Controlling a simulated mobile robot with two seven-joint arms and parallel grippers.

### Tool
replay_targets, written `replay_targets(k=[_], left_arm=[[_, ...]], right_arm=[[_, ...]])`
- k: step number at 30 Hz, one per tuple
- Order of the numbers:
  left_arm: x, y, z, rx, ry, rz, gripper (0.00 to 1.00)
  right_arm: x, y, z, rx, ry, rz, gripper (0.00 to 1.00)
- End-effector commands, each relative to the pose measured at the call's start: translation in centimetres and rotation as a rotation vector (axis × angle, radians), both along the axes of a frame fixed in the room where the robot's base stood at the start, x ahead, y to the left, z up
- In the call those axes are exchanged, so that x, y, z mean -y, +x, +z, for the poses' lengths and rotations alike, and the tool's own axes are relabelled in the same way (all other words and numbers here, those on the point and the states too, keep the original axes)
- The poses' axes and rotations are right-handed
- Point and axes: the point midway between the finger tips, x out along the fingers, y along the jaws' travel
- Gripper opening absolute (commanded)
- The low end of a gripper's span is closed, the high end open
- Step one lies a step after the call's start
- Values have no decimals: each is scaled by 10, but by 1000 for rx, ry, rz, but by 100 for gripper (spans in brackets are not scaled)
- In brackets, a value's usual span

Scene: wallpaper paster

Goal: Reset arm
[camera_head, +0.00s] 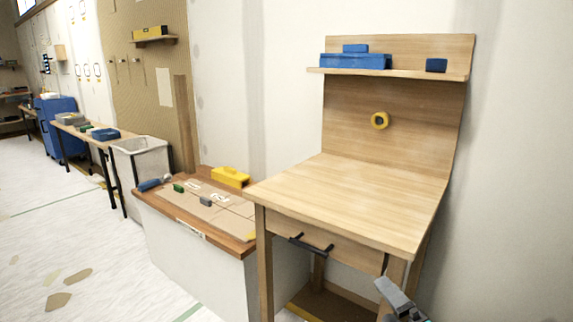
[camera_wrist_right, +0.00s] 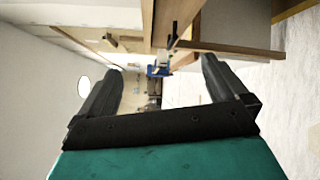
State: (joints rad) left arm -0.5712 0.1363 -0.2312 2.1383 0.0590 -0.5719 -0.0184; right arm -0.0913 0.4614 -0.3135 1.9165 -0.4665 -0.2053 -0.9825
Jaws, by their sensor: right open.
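My right gripper (camera_head: 398,298) shows at the bottom edge of the head view, low beside the right front leg of the wooden desk (camera_head: 350,185). Only its grey and dark end is in the picture. In the right wrist view the gripper (camera_wrist_right: 162,70) has its two dark fingers spread wide apart, with nothing held between them. A small blue thing (camera_wrist_right: 159,71) shows farther off in the gap, too small to name. My left gripper is in neither view.
A lower bench (camera_head: 222,222) with a yellow toolbox (camera_head: 231,177) stands left. Floor is open at far left.

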Motion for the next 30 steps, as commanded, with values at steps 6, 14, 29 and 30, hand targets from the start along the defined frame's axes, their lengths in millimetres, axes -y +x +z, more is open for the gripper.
replay_targets(k=[6,14,29,30], left_arm=[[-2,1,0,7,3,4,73],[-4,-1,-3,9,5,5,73],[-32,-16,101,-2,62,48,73],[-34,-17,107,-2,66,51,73]], right_arm=[[-25,-81,-78,-490,880,-224,100],[-55,-172,-128,-893,1692,-598,100],[-25,-177,-18,-818,1629,-621,100],[-23,-178,-12,-813,1627,-624,100]])
